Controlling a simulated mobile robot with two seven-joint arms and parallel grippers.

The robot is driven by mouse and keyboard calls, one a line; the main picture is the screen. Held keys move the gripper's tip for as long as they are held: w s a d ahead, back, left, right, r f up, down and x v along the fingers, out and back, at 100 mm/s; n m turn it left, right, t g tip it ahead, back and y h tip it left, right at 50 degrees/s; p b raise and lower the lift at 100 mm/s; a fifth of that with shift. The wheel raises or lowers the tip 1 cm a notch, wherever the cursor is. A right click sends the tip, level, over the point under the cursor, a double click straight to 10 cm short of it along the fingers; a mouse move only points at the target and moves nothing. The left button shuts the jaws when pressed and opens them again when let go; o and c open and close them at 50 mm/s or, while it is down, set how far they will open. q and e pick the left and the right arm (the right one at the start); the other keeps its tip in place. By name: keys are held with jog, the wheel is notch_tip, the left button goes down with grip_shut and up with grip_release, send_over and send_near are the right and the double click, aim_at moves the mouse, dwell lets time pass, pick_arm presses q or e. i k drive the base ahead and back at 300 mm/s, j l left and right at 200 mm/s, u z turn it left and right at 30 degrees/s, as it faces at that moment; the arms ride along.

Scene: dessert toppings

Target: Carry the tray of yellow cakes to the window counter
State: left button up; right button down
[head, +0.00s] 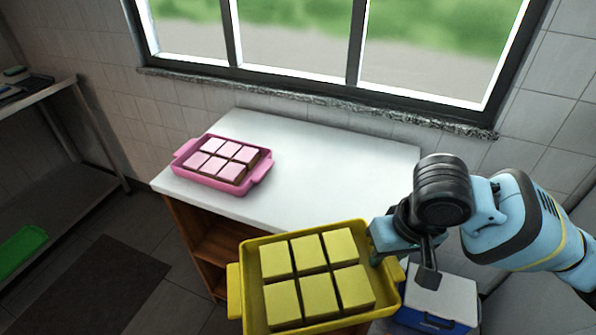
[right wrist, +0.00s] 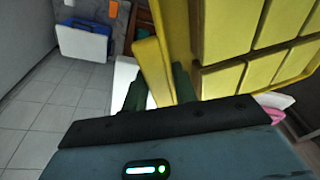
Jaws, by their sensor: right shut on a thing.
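The yellow tray (head: 248,282) holds several square yellow cakes (head: 308,252) in two rows. It is in the air in front of the window counter (head: 335,165), covering part of the counter's near edge in the head view. My right gripper (head: 393,250) is shut on the tray's right handle. In the right wrist view the fingers (right wrist: 159,88) stand either side of the yellow handle (right wrist: 151,68). The cakes (right wrist: 228,30) sit upright in the tray there. The tray's left handle is free. My left gripper is not in view.
A pink tray (head: 178,153) of pink-topped cakes stands on the counter's left part. The counter's middle and right are clear. A blue and white cooler (head: 445,298) is on the floor at right. A metal shelf (head: 45,92) and green tray (head: 22,250) are at left.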

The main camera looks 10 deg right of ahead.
aim_at(348, 205)
jog(key=u, duration=1.3)
jog(key=k+l, duration=0.1)
jog(key=l, duration=0.25)
jog(key=k+l, duration=0.1)
jog(key=l, duration=0.25)
jog(key=k+l, duration=0.1)
jog(key=l, duration=0.25)
jog(key=k+l, duration=0.1)
jog(key=l, duration=0.25)
jog(key=k+l, duration=0.1)
jog(key=l, duration=0.25)
